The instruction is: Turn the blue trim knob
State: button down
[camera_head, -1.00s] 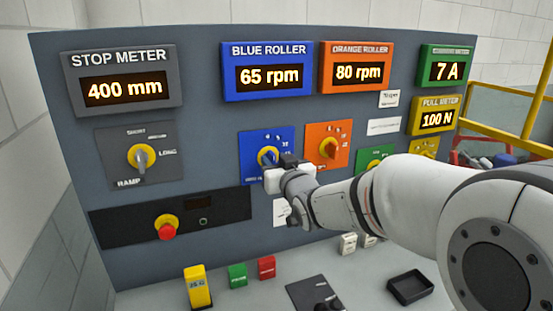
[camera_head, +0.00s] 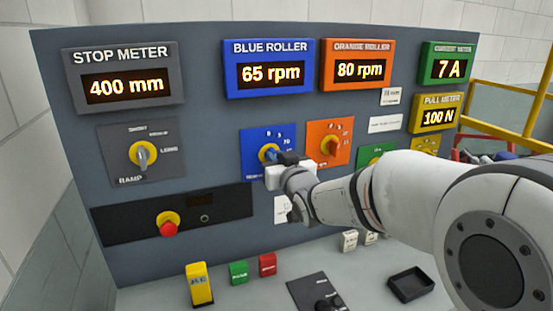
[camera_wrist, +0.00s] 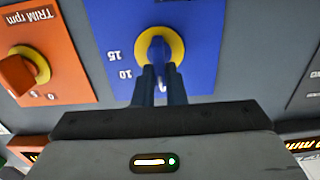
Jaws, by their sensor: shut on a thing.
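The blue trim knob (camera_wrist: 158,50) sits on a yellow ring in the middle of a blue plate (camera_wrist: 205,60), seen upside down in the wrist view. In the head view the knob (camera_head: 268,153) shows on the same blue plate (camera_head: 250,139), partly covered by my gripper. My gripper (camera_wrist: 159,72) is shut on the knob, its two dark fingers on either side of it. It also shows in the head view (camera_head: 283,158). The blue roller display (camera_head: 268,73) above reads 65 rpm.
An orange knob (camera_head: 330,147) is close on the right. A grey stop knob (camera_head: 142,155) and a red stop button (camera_head: 168,228) are to the left. The orange roller display (camera_head: 357,71) reads 80 rpm. A desk with switches and a small black tray (camera_head: 410,285) lies below.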

jog(key=shift+w+d+f+m+b, duration=0.15)
jog(key=shift+m+b, duration=0.45)
jog(key=shift+m, duration=2.35)
jog(key=shift+d+f+m+b, duration=0.2)
jog(key=shift+m+b, duration=0.35)
jog(key=shift+m, duration=2.45)
jog(key=shift+w+d+f+m+b, duration=0.15)
jog(key=shift+m+b, duration=0.45)
jog(key=shift+m, duration=2.35)
jog(key=c, duration=1.5)
grip_release()
